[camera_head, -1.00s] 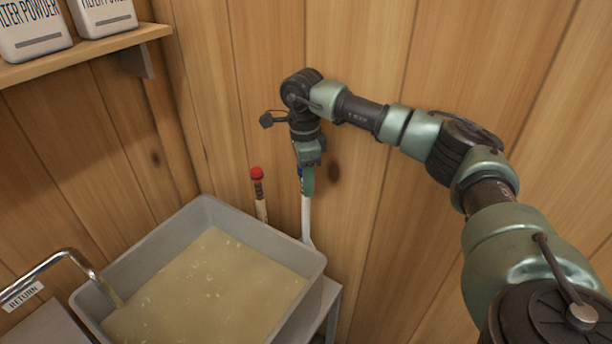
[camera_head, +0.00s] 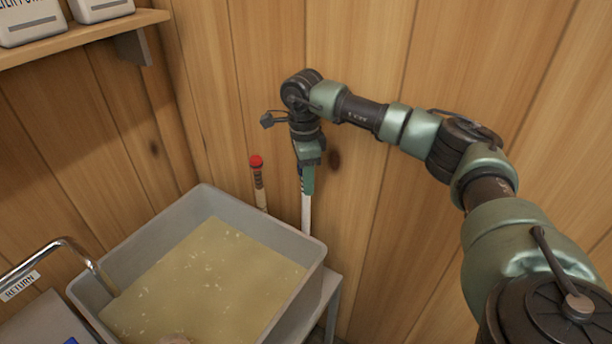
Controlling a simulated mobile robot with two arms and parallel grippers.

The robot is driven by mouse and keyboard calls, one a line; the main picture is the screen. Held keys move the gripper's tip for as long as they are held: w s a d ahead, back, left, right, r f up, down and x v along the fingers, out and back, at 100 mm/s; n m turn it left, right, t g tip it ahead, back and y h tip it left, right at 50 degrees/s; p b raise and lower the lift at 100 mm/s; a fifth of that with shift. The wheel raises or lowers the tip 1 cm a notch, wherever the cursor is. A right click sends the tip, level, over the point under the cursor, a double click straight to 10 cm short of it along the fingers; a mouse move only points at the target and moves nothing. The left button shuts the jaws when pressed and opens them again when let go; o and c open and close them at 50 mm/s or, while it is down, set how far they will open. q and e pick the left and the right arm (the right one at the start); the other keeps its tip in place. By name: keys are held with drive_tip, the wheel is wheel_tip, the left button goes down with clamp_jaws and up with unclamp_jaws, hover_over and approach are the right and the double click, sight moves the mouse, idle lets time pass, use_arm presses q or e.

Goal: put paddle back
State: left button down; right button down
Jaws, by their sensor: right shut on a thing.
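My right gripper (camera_head: 307,178) hangs fingers-down near the wooden wall, just behind the back right corner of the basin. It is shut on a white-shafted tool, which seems to be the paddle (camera_head: 306,212). The shaft hangs about upright, and its lower end is hidden behind the basin rim. A bit of blue shows beside the green finger. My left gripper is not in view.
A grey basin (camera_head: 291,237) of cloudy yellow liquid stands on a grey stand (camera_head: 331,285). A red-topped stick (camera_head: 257,183) stands behind it. A metal return pipe (camera_head: 72,246) reaches in from the left. A wooden shelf (camera_head: 95,32) holds white containers.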

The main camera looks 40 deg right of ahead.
drive_tip(key=shift+f+b, duration=0.95)
drive_tip(key=shift+f, duration=0.9)
drive_tip(key=c, duration=0.8)
unclamp_jaws()
drive_tip(key=shift+o, duration=0.3)
drive_tip(key=o, duration=0.6)
drive_tip(key=shift+c, duration=0.2)
drive_tip(key=shift+a+r+p, duration=0.1)
drive_tip(key=shift+r+p, duration=2.75)
drive_tip(key=shift+r, duration=1.25)
